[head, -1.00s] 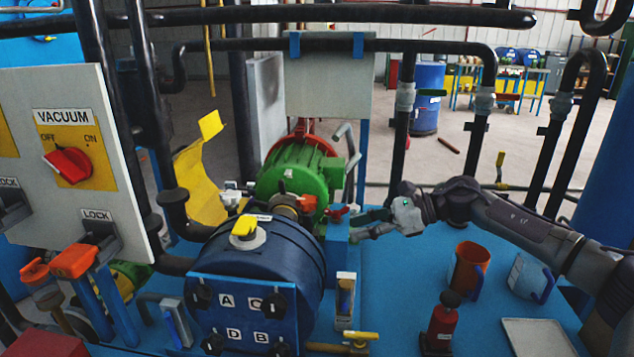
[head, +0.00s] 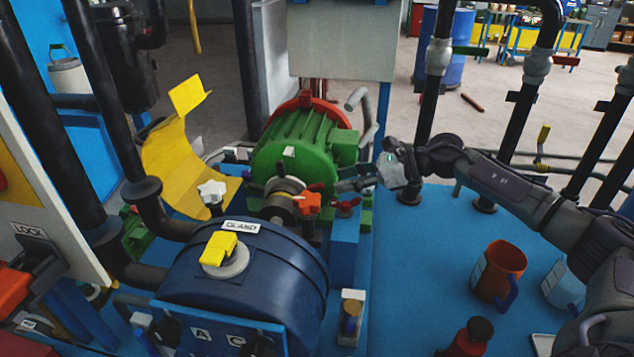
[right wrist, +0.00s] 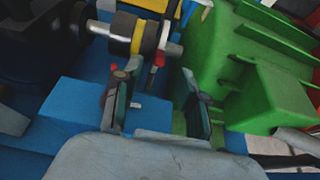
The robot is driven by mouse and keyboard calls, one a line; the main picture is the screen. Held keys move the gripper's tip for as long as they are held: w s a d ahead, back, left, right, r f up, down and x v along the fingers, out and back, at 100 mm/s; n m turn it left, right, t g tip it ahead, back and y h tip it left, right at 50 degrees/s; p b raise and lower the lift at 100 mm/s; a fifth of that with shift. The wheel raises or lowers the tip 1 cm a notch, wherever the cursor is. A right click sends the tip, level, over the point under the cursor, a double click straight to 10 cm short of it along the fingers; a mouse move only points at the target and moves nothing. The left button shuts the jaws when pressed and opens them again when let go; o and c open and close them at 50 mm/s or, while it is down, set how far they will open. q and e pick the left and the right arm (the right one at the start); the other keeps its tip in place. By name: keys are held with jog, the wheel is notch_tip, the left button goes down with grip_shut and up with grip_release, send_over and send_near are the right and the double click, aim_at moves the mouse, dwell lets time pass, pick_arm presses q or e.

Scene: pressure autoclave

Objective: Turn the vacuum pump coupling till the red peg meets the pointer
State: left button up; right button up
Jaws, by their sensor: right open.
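The vacuum pump coupling (head: 284,187) sits between the green motor (head: 300,155) and the blue pump drum (head: 255,275), with dark pegs sticking out. In the right wrist view the coupling (right wrist: 132,32) shows a dark body, a yellow band and a metal shaft. A red-tipped peg (right wrist: 160,58) stands out below it. I cannot make out the pointer for certain. My right gripper (head: 347,187) is just right of the coupling. Its two fingers (right wrist: 158,98) are apart with nothing held between them, below the coupling in the wrist view. My left gripper is not in view.
An orange part (head: 308,204) and a red handle (head: 346,205) are close to the gripper. A yellow curved guard (head: 180,165) stands left of the motor. An orange mug (head: 500,272) stands on the blue deck at right.

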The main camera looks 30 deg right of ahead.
aim_at(323, 184)
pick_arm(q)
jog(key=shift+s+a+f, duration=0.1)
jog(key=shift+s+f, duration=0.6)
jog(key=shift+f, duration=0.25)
pick_arm(e)
jog(key=x, duration=0.7)
jog(key=shift+w+a, duration=0.1)
jog(key=shift+w, duration=0.1)
grip_shut()
